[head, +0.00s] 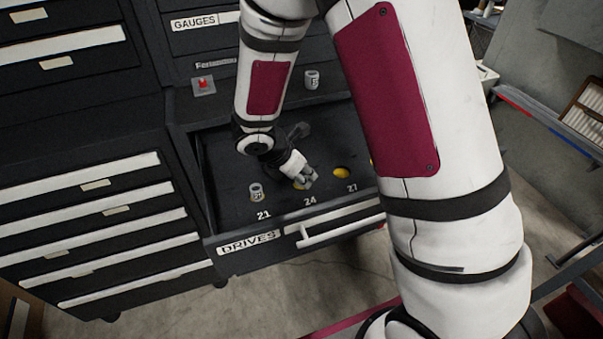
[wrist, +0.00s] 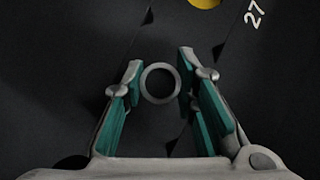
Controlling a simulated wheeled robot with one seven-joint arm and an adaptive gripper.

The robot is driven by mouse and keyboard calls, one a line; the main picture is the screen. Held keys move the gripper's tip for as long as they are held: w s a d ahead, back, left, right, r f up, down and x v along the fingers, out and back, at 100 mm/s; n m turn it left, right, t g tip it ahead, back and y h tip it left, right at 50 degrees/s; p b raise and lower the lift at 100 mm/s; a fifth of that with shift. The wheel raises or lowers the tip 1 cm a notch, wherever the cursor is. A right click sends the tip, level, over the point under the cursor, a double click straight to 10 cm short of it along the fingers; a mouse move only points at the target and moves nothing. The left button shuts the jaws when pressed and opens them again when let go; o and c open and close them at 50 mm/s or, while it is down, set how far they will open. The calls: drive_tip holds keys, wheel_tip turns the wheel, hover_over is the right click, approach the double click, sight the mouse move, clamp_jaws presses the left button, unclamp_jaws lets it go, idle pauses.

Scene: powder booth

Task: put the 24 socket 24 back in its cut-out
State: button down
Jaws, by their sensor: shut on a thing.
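My gripper (head: 305,180) reaches down into the open DRIVES drawer, just above the 24 label. In the wrist view my gripper (wrist: 160,82) has its teal-padded fingers shut on the socket, a grey metal ring seen end-on (wrist: 160,65). In the head view the fingers mostly hide the socket. A bit of the yellow 24 cut-out (head: 297,186) shows beside the fingers. I cannot tell whether the socket is in the cut-out or above it.
Socket 21 (head: 256,192) stands to the left. The empty yellow 27 cut-out (head: 342,173) lies to the right and shows in the wrist view (wrist: 204,2). Another socket (head: 312,80) and a red button box (head: 203,87) stand behind the drawer. The drawer front (head: 300,233) bounds the near side.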

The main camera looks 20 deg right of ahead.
drive_tip(key=c, duration=1.4)
unclamp_jaws()
drive_tip(key=shift+s+f, duration=0.5)
drive_tip(key=shift+f, duration=0.3)
drive_tip(key=shift+o, duration=1)
drive_tip(key=shift+w+f, duration=0.1)
drive_tip(key=shift+w+a+r, duration=0.15)
drive_tip(key=shift+r, duration=0.05)
drive_tip(key=shift+a+r, duration=0.1)
drive_tip(key=shift+r, duration=0.1)
drive_tip(key=v, duration=1.1)
drive_tip(key=shift+r, duration=0.4)
drive_tip(key=s+d+r+m+y+p, duration=0.1)
drive_tip(key=s+d+r+m+y, duration=0.1)
drive_tip(key=s+r+m, duration=0.7)
drive_tip(key=s+d+r+m+t+y+p, duration=0.1)
drive_tip(key=s+d+r+m+y, duration=0.2)
drive_tip(key=s+r+m, duration=0.6)
drive_tip(key=s+d+m, duration=0.1)
drive_tip(key=s+m, duration=0.3)
drive_tip(key=m, duration=0.1)
drive_tip(key=shift+s+r+y, duration=0.25)
drive_tip(key=shift+y, duration=0.05)
